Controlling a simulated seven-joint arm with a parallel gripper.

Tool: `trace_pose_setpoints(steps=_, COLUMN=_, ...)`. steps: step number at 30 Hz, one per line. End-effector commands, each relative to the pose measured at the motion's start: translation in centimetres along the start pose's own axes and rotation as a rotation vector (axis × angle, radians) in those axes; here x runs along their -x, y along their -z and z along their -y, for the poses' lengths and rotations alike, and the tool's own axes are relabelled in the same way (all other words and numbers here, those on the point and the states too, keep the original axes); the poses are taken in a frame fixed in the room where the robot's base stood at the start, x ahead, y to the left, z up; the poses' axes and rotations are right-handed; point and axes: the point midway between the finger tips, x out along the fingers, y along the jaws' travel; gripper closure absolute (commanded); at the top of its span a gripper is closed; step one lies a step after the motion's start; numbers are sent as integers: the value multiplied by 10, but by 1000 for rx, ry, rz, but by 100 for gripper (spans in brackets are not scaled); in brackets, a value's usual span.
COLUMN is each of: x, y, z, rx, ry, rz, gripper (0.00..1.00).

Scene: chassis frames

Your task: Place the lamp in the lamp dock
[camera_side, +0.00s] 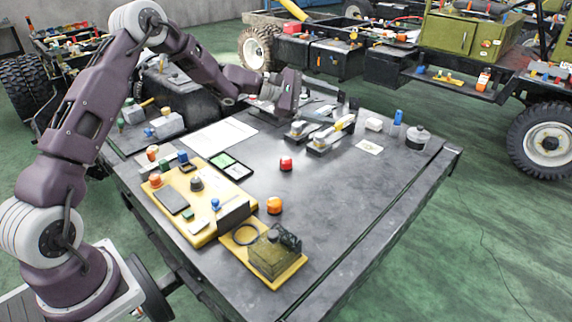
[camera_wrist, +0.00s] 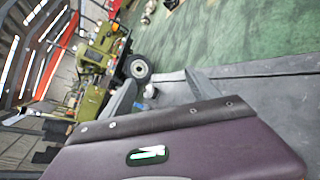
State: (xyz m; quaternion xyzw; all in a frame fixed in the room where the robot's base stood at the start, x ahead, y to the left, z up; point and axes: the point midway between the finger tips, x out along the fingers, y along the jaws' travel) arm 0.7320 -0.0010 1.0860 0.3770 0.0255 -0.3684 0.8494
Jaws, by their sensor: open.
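Two small domed lamps stand on the dark workbench in the side view: an orange lamp (camera_side: 274,205) near the yellow boards and a red lamp (camera_side: 286,164) nearer the middle. I cannot tell which of them the task names. No part is clearly recognisable as the lamp dock. The large yellow board (camera_side: 203,236) at the left carries several coloured caps, a dark knob and flat plates. My gripper (camera_wrist: 163,82) is open and empty in the wrist view, tilted over the bench's far side. It is well apart from both lamps, and its fingertips are hard to make out in the side view.
A smaller yellow board (camera_side: 287,277) holds a translucent box and a black ring. A white sheet (camera_side: 218,137) and a black tray with green panels (camera_side: 230,166) lie behind. A grey canister (camera_side: 418,138) stands at the right. The bench's front right is clear. Vehicle frames stand beyond.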

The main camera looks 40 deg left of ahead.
Motion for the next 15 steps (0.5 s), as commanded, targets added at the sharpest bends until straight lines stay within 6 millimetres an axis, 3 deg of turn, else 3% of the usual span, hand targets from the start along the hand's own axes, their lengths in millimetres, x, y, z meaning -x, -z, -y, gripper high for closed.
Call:
trace_pose_setpoints(steps=1, x=-5, y=71, z=-1, rx=181, ry=-103, rz=-42, gripper=30)
trace_pose_setpoints(steps=3, x=-1, y=164, z=7, rx=423, ry=-260, rz=-107, gripper=30)
trace_pose_setpoints(steps=6, x=16, y=269, z=40, rx=691, ry=-439, rz=-197, gripper=30)
trace_pose_setpoints(steps=9, x=32, y=329, z=73, rx=853, ry=-549, rz=-261, gripper=30)
trace_pose_setpoints(steps=12, x=38, y=354, z=90, rx=923, ry=-599, rz=-290, gripper=30)
trace_pose_setpoints(steps=15, x=30, y=364, z=89, rx=936, ry=-607, rz=-295, gripper=30)
